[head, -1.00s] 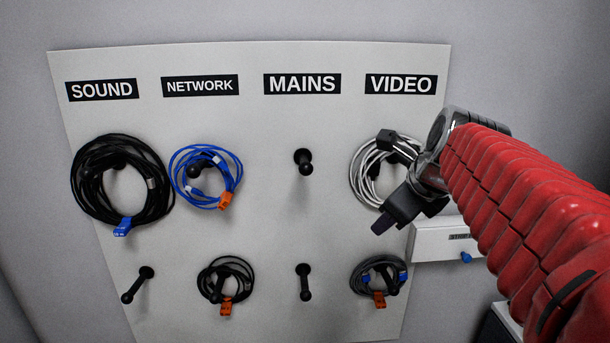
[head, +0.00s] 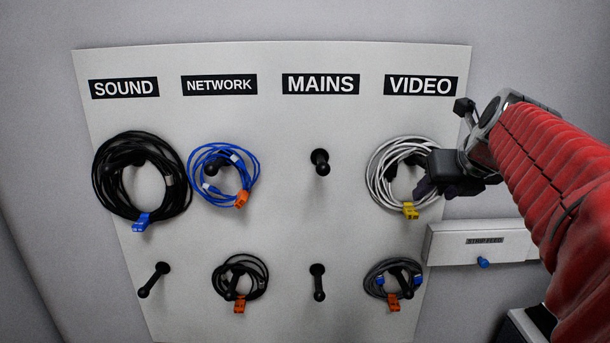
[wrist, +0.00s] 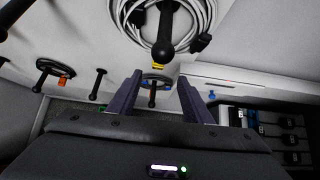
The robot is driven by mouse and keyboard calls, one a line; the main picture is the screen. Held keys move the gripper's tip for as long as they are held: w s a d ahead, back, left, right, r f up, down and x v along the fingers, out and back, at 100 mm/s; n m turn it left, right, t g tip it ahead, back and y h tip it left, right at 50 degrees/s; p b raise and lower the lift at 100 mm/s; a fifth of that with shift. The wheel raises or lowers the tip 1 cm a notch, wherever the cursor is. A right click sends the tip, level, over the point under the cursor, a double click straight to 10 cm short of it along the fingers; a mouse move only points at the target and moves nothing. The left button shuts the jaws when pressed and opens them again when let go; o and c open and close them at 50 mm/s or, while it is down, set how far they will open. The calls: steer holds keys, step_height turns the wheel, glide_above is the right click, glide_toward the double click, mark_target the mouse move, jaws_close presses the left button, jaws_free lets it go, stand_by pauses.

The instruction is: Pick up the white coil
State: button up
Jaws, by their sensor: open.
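The white coil (head: 377,183) hangs on the upper peg under the VIDEO label, with a yellow tag (head: 410,211) at its bottom. My gripper (head: 428,186) is in front of the coil's right side in the head view and hides part of it. In the wrist view the white coil (wrist: 136,24) is at the top, looped around a black peg (wrist: 163,48). There my gripper (wrist: 157,85) is open, its two fingers apart with nothing held between them, and the coil lies beyond the fingertips.
A grey coil (head: 372,281) hangs below the white one. Black and blue (head: 194,166) coils hang to the left. The upper MAINS peg (head: 320,162) and lower MAINS peg (head: 318,282) are bare. A white box marked STRIP FEED (head: 450,250) is at lower right.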

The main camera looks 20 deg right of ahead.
glide_toward(411, 210)
steer(key=x, duration=0.2)
steer(key=shift+w+d+f, duration=0.1)
steer(key=shift+d+f, duration=0.2)
steer(key=shift+f, duration=0.05)
steer(key=shift+x, duration=2.65)
steer(key=shift+w+a+r, duration=0.1)
steer(key=shift+a, duration=0.1)
steer(key=shift+c, duration=0.3)
jaws_close()
steer(key=shift+r, duration=0.1)
